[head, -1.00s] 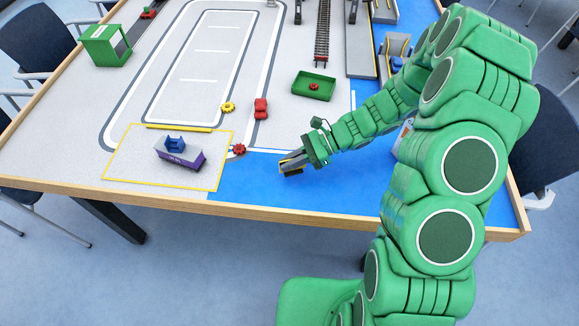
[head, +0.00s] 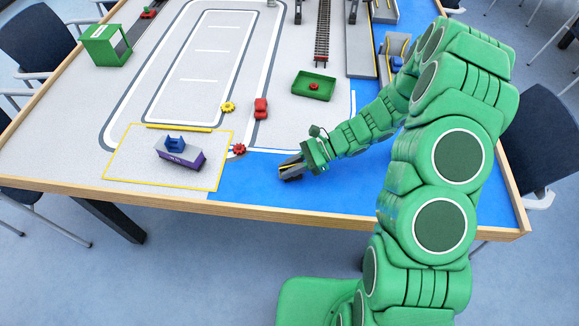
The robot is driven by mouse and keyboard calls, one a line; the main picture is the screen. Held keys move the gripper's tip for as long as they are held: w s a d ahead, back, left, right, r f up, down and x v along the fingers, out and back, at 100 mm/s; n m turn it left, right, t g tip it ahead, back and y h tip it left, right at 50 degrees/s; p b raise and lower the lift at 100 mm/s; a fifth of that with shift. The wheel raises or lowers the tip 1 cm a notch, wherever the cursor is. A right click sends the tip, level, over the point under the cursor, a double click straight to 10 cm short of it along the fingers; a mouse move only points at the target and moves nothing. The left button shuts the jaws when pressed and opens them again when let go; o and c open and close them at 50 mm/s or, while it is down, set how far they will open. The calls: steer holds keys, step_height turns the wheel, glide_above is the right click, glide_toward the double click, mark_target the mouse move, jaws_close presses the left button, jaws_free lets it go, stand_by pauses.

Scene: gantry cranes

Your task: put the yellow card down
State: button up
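My gripper (head: 290,171) is over the blue area (head: 260,186) near the table's front edge, pointing left. Its fingers are small and dark here, and I cannot tell whether they are open or shut. A thin pale tan edge shows along the fingers, but I cannot tell whether it is a card. No yellow card can be made out clearly. A flat yellow strip (head: 179,127) lies along the top of a yellow-outlined rectangle (head: 122,172), left of my gripper and apart from it.
A purple and grey block with a blue top (head: 180,151) sits inside the outlined rectangle. A red gear-shaped piece (head: 239,149), a yellow one (head: 228,107) and a red car (head: 261,108) lie nearby. A green tray (head: 313,86) stands behind. Blue surface left of my gripper is clear.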

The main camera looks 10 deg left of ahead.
steer(key=shift+o, duration=1)
steer(key=shift+r, duration=0.1)
steer(key=v, duration=0.5)
steer(key=shift+d+r, duration=0.1)
steer(key=shift+r, duration=0.15)
step_height(320, 180, up, 5)
steer(key=shift+f, duration=0.1)
steer(key=shift+r, duration=0.9)
